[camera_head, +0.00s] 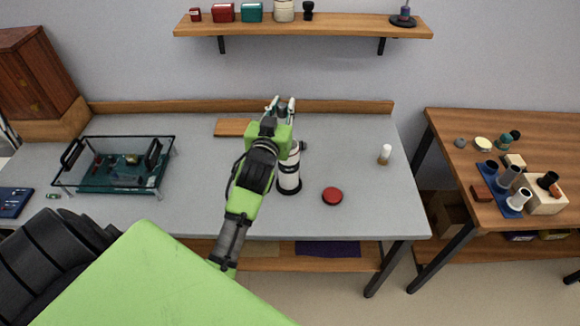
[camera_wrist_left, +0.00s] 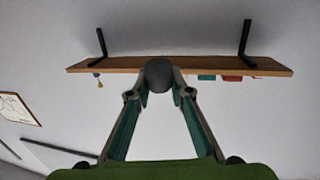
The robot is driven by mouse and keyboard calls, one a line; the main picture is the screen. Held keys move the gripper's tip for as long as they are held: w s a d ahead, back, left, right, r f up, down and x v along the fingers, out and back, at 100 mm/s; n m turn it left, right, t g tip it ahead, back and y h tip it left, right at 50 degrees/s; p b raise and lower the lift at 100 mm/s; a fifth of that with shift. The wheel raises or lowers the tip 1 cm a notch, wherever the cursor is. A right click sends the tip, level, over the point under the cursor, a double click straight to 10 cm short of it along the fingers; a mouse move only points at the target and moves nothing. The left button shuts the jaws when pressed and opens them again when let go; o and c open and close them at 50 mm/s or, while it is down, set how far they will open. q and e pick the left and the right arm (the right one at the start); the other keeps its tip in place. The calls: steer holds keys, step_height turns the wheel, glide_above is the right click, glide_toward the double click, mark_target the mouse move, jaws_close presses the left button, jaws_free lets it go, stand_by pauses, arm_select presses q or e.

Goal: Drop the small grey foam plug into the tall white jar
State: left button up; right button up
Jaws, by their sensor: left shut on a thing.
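My left gripper (camera_head: 281,105) reaches in over the grey worktop, with its fingers toward the back wall. It is shut on the small grey foam plug (camera_wrist_left: 159,74), a dark rounded piece held between the fingertips in the left wrist view. In the head view the plug is a small dark patch, partly hidden by the gripper. A tall white jar-like cylinder (camera_head: 289,172) with dark bands stands upright on the worktop, just below the gripper in the picture. The gripper and arm cover its upper left part, so its mouth cannot be made out. My right gripper is out of view.
A red disc (camera_head: 333,196) and a small white-topped bottle (camera_head: 385,154) stand right of the white cylinder. A glass-sided tray (camera_head: 118,180) is at left. A wall shelf (camera_head: 340,29) holds several items. A wooden table (camera_head: 540,125) with more objects stands at right.

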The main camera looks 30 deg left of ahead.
arm_select(q)
step_height(320, 180, down, 5)
steer(key=b, duration=0.4)
steer(key=shift+f+b, duration=0.2)
steer(key=shift+b, duration=0.15)
steer(key=o, duration=0.8)
steer(key=shift+s, duration=0.1)
steer(key=v, duration=1.2)
